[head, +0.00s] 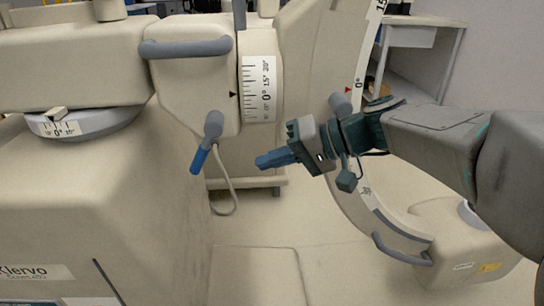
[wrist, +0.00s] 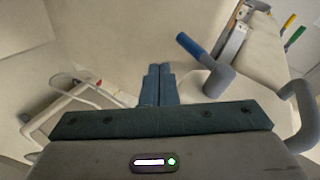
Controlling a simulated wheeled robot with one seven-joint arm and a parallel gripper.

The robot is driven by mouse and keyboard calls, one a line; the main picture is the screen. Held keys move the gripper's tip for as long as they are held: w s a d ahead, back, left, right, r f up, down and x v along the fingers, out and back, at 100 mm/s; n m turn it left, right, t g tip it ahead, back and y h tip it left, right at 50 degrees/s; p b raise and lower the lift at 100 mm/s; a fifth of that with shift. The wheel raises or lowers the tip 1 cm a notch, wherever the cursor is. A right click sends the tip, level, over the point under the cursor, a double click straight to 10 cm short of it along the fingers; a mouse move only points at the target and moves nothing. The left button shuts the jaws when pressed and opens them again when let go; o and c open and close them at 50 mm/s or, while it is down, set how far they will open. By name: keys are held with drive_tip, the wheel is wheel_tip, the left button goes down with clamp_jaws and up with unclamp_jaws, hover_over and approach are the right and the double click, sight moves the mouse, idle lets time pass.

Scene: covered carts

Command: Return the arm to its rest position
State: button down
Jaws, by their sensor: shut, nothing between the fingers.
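My gripper (head: 262,162) is at the end of my arm, which reaches in from the right in the head view. Its blue fingers point left and are shut with nothing between them. In the wrist view the two fingers (wrist: 158,72) lie together. A blue-tipped grey lever (head: 201,158) hangs from the beige machine (head: 190,75), left of my gripper and apart from it. The lever also shows in the wrist view (wrist: 190,46), right of the fingers.
A large beige machine body (head: 110,195) fills the left. A curved beige arm with a scale (head: 372,200) stands behind my wrist, with a grey handle (head: 400,250) low on it. A table (head: 425,35) stands at the back right. The floor below my gripper is mostly open.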

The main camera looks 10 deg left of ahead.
drive_tip(key=s+d+r+m+t+h+p, duration=0.1)
drive_tip(key=s+d+r+m+h+p, duration=0.1)
drive_tip(key=d+r+p, duration=0.4)
drive_tip(key=s+d+r+m+t+h+p, duration=0.1)
drive_tip(key=s+d+r+h+p, duration=0.3)
drive_tip(key=d+p, duration=0.8)
drive_tip(key=s+d+r+m+t+h+p, duration=0.1)
drive_tip(key=s+d+r+h+p, duration=0.3)
drive_tip(key=p, duration=1.4)
drive_tip(key=d+r+m+h, duration=0.1)
drive_tip(key=d+r+h, duration=0.1)
drive_tip(key=d+r, duration=0.2)
wheel_tip(320, 180, up, 2)
drive_tip(key=shift+d+r+m+t+h+p, duration=0.15)
drive_tip(key=shift+d+m+t+h+p, duration=0.15)
drive_tip(key=shift+d+h+p, duration=0.1)
